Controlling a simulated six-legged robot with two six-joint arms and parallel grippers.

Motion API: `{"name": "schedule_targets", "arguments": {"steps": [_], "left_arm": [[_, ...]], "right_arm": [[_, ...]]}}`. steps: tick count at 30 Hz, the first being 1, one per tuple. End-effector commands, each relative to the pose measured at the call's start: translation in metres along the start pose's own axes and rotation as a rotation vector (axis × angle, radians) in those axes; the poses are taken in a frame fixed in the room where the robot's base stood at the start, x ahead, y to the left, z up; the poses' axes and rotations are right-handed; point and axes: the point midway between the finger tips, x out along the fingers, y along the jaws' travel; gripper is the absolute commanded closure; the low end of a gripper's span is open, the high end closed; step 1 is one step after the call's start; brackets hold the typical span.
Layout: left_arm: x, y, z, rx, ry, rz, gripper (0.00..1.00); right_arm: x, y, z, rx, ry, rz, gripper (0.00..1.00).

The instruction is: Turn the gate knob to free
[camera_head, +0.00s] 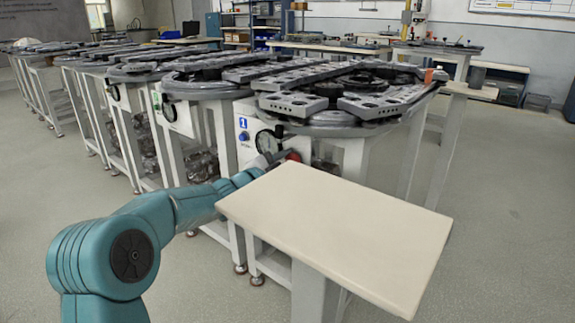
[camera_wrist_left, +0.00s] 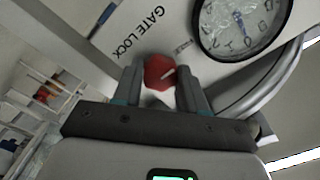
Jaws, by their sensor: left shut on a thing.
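The red gate knob (camera_wrist_left: 159,72) sits on a white panel beside the printed words "GATE LOCK" in the left wrist view. A pale mark shows on its face. My left gripper (camera_wrist_left: 161,88) has its two fingers on either side of the knob and is shut on it. In the head view, the knob (camera_head: 292,156) shows as a small red patch behind the cream board, and my left gripper (camera_head: 274,160) reaches it from the left, partly hidden. My right gripper is not in view.
A round dial gauge (camera_wrist_left: 240,22) is mounted right of the knob, and it also shows in the head view (camera_head: 267,142). A cream board (camera_head: 335,228) stands close in front of the panel. Ring track tables (camera_head: 340,98) fill the back; floor at right is clear.

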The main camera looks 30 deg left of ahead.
Motion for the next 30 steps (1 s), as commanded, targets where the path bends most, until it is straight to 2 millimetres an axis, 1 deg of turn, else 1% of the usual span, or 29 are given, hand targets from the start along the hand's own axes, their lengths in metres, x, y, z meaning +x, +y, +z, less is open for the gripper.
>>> {"name": "schedule_targets", "arguments": {"steps": [8, 9, 11, 12, 20, 23, 26, 29, 30], "left_arm": [[0.000, -0.001, -0.001, 0.005, 0.002, -0.001, 0.89], [0.000, -0.001, -0.001, 0.005, 0.002, -0.001, 0.55], [0.000, -0.001, -0.001, 0.004, 0.001, -0.001, 0.36], [0.000, -0.001, -0.001, 0.004, 0.001, -0.001, 0.33], [-0.001, 0.000, 0.000, 0.002, 0.001, 0.000, 0.33], [-0.007, -0.001, -0.001, 0.003, 0.001, -0.001, 0.33], [-0.024, -0.002, 0.000, 0.002, -0.002, -0.001, 0.33], [-0.049, -0.004, -0.001, 0.002, -0.003, -0.002, 0.33], [-0.060, -0.003, -0.001, 0.001, -0.003, -0.002, 0.33]], "right_arm": [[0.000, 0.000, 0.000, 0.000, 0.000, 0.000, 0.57], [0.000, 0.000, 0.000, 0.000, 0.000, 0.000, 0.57], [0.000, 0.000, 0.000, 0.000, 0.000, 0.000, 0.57], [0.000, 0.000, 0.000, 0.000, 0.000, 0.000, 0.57], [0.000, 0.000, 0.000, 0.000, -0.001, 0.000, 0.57], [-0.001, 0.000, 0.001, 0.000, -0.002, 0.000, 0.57], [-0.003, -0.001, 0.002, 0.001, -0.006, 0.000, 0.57], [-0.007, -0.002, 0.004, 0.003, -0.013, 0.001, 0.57], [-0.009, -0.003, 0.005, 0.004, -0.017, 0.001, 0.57]]}}
